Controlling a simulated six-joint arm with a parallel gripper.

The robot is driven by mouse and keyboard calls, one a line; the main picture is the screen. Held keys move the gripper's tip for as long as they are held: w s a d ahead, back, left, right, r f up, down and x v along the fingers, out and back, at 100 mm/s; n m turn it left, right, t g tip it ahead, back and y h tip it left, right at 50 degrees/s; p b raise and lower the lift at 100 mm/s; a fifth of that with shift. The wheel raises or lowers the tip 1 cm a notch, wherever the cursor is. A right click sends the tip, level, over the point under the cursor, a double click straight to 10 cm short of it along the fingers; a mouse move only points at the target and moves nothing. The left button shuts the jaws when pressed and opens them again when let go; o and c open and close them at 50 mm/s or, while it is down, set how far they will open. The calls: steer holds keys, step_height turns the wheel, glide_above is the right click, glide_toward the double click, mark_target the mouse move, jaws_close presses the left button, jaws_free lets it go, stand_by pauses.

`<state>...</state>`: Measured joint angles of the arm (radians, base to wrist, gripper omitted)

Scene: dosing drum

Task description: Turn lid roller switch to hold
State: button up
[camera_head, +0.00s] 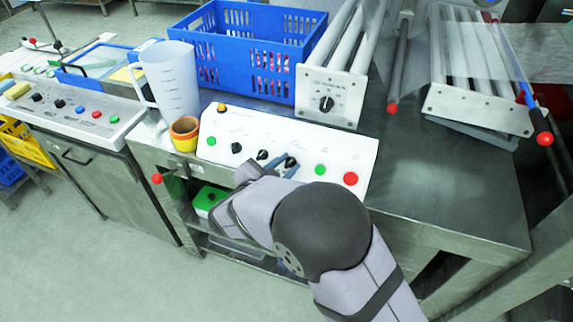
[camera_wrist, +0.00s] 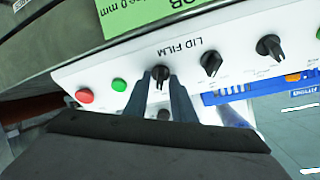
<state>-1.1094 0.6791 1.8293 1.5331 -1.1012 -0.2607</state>
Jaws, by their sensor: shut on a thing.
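A white sloped control panel (camera_head: 225,128) bears a row of black rotary knobs, a green button (camera_head: 320,170) and a red button (camera_head: 350,178). My gripper (camera_head: 284,167) is at the knob nearest that green button. In the wrist view, its two blue-grey fingers stand on either side of this black knob (camera_wrist: 160,74) and are shut on it. The knob's pointer runs roughly along the fingers. The panel is upside down in this view and reads "LID FILM". The small print at the knob is too small to read, so its set position cannot be told.
Two more knobs (camera_wrist: 211,63) (camera_wrist: 269,47) sit beside the held one. An orange-and-yellow cup (camera_head: 185,134) and a clear jug (camera_head: 172,80) stand left of the panel. A blue crate (camera_head: 213,55) and a roller unit (camera_head: 325,104) stand behind. The steel top on the right is clear.

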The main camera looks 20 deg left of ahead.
steer(key=shift+m, duration=0.4)
steer(key=o, duration=0.7)
steer(key=shift+s, duration=0.1)
steer(key=shift+b+v, duration=0.5)
steer(key=shift+v, duration=3.1)
steer(key=shift+a, duration=0.1)
